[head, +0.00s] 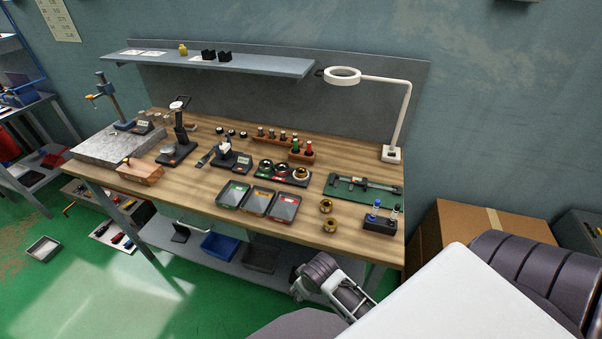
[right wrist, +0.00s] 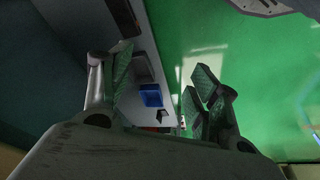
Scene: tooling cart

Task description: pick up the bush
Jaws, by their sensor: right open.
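Two brass bushes stand apart on the right part of the wooden bench: a rear bush (head: 326,206) and a front bush (head: 330,225) close to the bench's front edge. I cannot tell which one the task means. My right gripper shows in the right wrist view (right wrist: 160,90), its two padded jaws wide apart with nothing between them. It is away from the bushes, and neither bush shows in that view. In the head view, part of my arm shows low in front of the bench; its fingertips cannot be made out clearly. My left gripper is not in view.
Near the bushes are a caliper on a green mat (head: 338,188), a black block with blue-topped pins (head: 380,224) and sorting trays (head: 285,206). A ring lamp (head: 343,76) stands behind. A blue bin (head: 219,246) sits on the lower shelf, also in the right wrist view (right wrist: 151,95).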

